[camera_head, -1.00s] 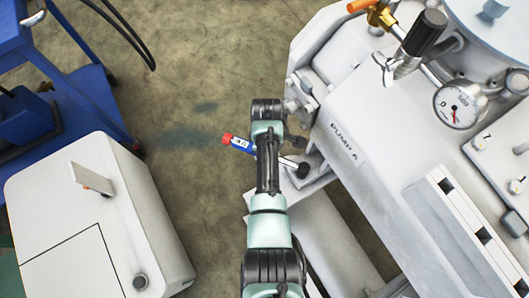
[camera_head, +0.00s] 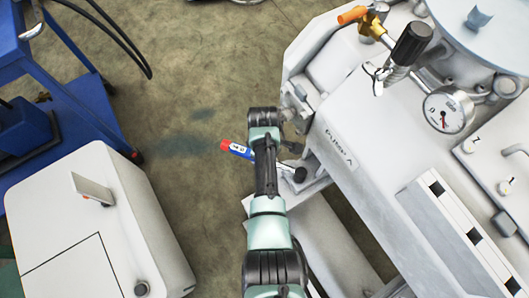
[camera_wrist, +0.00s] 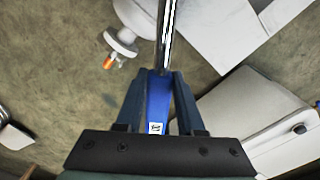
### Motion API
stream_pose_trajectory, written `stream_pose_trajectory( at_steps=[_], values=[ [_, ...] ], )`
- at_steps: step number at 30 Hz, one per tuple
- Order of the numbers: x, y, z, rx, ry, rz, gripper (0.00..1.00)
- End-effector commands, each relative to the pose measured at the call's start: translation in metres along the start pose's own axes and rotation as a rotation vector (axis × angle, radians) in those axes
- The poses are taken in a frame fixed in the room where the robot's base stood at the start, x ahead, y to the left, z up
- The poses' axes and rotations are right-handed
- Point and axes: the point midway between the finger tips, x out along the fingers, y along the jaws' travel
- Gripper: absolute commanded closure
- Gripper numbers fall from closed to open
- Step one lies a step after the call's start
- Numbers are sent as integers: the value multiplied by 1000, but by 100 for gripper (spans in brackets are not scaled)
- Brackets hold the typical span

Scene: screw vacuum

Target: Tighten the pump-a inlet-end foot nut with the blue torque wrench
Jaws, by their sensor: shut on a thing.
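The blue torque wrench (camera_head: 239,150) has a red end cap, a blue handle with a white label and a bright metal shaft. Its dark round head (camera_head: 299,174) sits over the foot plate (camera_head: 318,184) at the near left corner of pump A (camera_head: 345,135). The foot nut is not visible; I cannot tell how the head sits on it. My gripper (camera_wrist: 158,95) is shut on the blue handle in the wrist view, with the shaft running up out of the picture. In the head view my arm covers the middle of the wrench.
A white cabinet (camera_head: 85,235) stands at the lower left and a blue cart (camera_head: 75,95) at the upper left. Bare floor (camera_head: 195,60) lies between them and the pump. A gauge (camera_head: 448,109) and a black-handled valve (camera_head: 411,42) stand on the pump.

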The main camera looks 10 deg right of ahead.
Motion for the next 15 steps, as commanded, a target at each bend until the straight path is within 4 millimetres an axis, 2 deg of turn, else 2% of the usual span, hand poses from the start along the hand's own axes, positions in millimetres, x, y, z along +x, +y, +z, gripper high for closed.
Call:
stream_pose_trajectory(
  at_steps=[15],
  values=[
    [2,-7,1,-26,-1,-11,100]
  ],
)
